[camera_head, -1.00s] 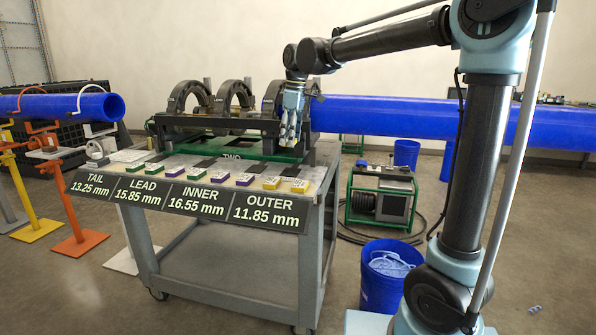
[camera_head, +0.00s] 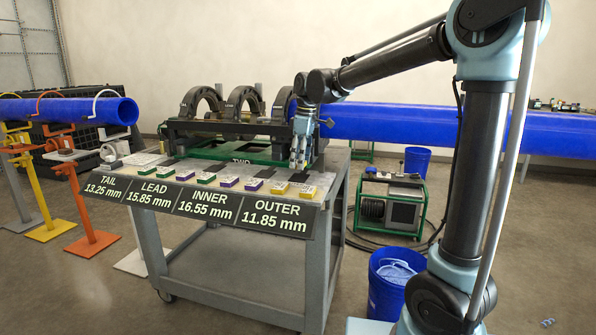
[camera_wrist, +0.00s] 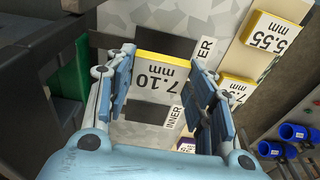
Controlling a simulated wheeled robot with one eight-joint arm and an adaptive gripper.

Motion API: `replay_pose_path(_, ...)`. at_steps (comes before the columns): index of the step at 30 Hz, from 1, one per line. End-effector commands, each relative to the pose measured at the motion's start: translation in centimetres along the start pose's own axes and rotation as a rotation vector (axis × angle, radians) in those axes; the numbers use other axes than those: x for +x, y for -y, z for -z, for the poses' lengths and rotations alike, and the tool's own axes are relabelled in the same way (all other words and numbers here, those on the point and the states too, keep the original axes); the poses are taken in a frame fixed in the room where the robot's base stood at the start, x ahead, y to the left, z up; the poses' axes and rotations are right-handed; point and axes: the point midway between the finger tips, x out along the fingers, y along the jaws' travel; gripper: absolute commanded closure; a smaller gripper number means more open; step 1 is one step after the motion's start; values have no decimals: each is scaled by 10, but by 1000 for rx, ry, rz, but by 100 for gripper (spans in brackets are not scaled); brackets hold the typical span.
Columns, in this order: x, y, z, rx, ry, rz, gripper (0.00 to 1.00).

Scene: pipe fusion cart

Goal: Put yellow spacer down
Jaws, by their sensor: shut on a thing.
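My gripper (camera_head: 299,162) is over the back right part of the cart top, below the level of the blue pipe. In the wrist view its two fingers are shut on a yellow spacer (camera_wrist: 160,82) with a white face reading 7.10 mm. Two other yellow spacers lie on the cart's front strip, one (camera_head: 279,187) beside the other (camera_head: 308,192). In the wrist view these read 5.55 mm (camera_wrist: 272,42) and a partly hidden number (camera_wrist: 235,88). I cannot tell whether the held spacer touches the surface below it.
The cart (camera_head: 240,264) carries green and purple spacers along its labelled front edge. The fusion machine's clamps (camera_head: 243,102) stand behind, with the long blue pipe (camera_head: 400,122) running right. A blue bucket (camera_head: 390,292) and a green-framed unit (camera_head: 390,205) stand on the floor at right.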

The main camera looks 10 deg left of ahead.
Motion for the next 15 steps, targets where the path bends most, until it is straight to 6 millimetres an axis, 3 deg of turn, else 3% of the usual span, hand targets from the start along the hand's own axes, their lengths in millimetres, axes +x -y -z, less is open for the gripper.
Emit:
replay_pose_path(8,34,0,-4,0,0,0,73)
replay_pose_path(15,36,0,-4,0,0,0,73)
